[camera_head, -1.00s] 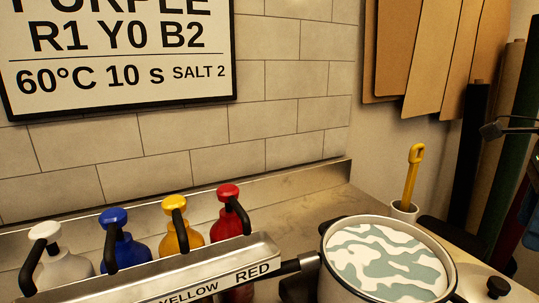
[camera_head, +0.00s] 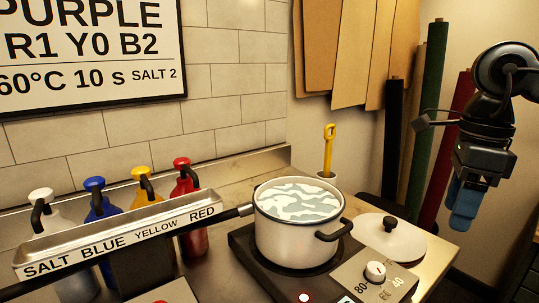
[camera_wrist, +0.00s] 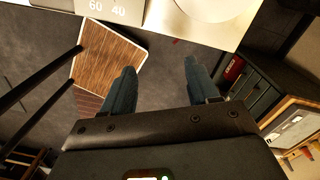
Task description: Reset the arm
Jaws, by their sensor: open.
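My gripper (camera_head: 463,205) hangs in the air at the right of the head view, beyond the table's right edge, with its blue fingers pointing down. In the wrist view my gripper (camera_wrist: 160,88) shows two blue fingers spread apart with nothing between them. The floor lies below, and the table's edge with the 60 and 40 dial marks (camera_wrist: 108,10) is at the top of that view.
A pot (camera_head: 297,238) of pale, patterned liquid stands on a hotplate (camera_head: 245,250). A lid (camera_head: 405,243) lies to its right. Dye bottles (camera_head: 190,200) stand behind a labelled rack (camera_head: 130,238) at left. Fabric rolls (camera_head: 425,130) stand behind my arm.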

